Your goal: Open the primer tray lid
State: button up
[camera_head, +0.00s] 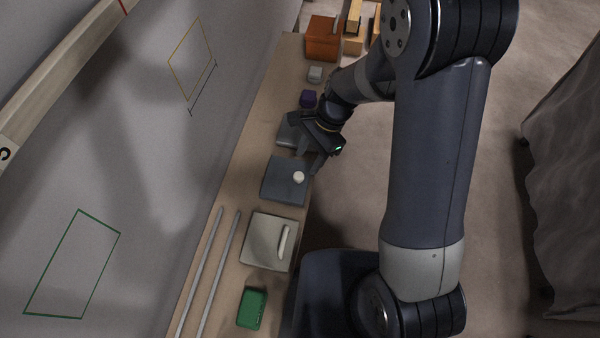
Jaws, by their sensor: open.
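A blue-grey square box (283,184) with a shut lid and a round cream knob (299,178) sits on the bench. A beige square box (262,238) with a light bar handle (285,242) stands nearer, its lid also shut. No label tells me which is the primer tray. My gripper (312,161) is open and empty, just beyond the knob and apart from it as far as I see. It partly hides a smaller grey item (287,134) behind it.
The narrow bench (255,130) runs along the wall. A green box (251,308) and two grey rods (212,270) lie at the near end. A purple item (308,98), a small grey block (315,74) and an orange box (322,38) stand farther off.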

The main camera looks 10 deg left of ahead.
aim_at(299, 175)
jog(key=x, duration=0.4)
jog(key=w+x, duration=0.1)
jog(key=x, duration=0.2)
jog(key=shift+a+f+b, duration=0.1)
jog(key=shift+f+b, duration=0.1)
jog(key=shift+b, duration=0.2)
jog(key=shift+c, duration=0.3)
jog(key=shift+s, duration=0.1)
grip_shut()
